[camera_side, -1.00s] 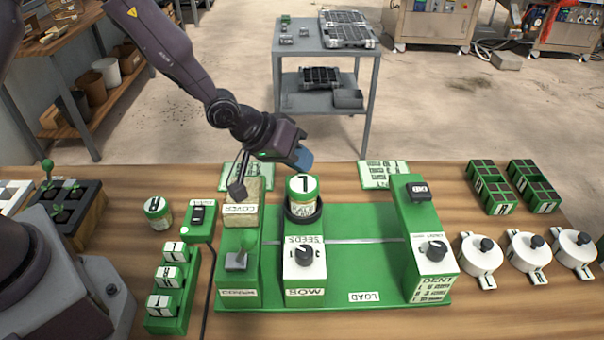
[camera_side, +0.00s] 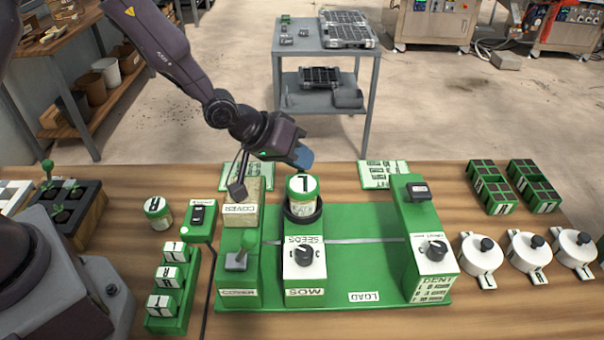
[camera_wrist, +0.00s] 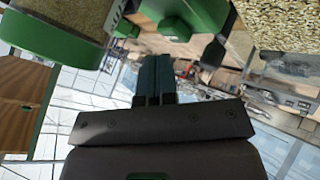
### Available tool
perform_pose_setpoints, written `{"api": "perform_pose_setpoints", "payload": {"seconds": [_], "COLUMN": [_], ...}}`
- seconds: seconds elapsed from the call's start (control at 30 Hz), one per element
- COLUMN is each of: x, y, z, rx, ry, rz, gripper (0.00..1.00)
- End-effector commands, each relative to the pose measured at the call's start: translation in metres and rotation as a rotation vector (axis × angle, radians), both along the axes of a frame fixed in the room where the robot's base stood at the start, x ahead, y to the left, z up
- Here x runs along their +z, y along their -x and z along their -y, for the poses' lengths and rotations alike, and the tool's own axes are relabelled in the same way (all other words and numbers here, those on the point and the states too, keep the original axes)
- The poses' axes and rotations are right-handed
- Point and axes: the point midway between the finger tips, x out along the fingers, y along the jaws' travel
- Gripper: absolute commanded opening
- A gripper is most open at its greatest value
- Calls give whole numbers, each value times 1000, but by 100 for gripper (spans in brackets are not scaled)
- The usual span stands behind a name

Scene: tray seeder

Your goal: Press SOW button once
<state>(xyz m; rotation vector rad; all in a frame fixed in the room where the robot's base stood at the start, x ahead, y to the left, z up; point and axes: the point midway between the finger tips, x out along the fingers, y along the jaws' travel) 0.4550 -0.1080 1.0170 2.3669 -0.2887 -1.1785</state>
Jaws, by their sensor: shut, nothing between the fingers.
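The middle module (camera_side: 305,270) of the green machine has a white top with a black knob (camera_side: 304,253), a SEEDS label and a SOW label on its front. A separate button on it is not clear to me. A dark block (camera_side: 417,191) sits on top of the right-hand green module; its marking is too small to read. My gripper (camera_side: 304,157) is shut and empty, with blue fingertips. It is in the air behind and above the seed jar (camera_side: 301,195), apart from the machine. In the wrist view the shut fingers (camera_wrist: 156,75) show at the middle.
A small switch box (camera_side: 199,218), a jar (camera_side: 158,212) and a rack of labelled blocks (camera_side: 168,285) lie further left. White round lids (camera_side: 481,262) and green trays (camera_side: 490,188) are at right.

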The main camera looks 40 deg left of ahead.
Motion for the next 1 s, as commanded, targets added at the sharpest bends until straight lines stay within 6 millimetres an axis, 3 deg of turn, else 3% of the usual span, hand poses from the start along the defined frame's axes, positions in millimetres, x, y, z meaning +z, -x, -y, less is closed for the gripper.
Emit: {"api": "perform_pose_setpoints", "payload": {"seconds": [0.03,0.17,0.63,1.0], "x": [-15,-13,32,39], "y": [6,6,3,3], "z": [2,2,0,1], "rx": [-18,-18,-9,-7], "ry": [0,0,4,5], "rz": [-10,-9,-6,-7], "gripper": [0,0,0,0]}}
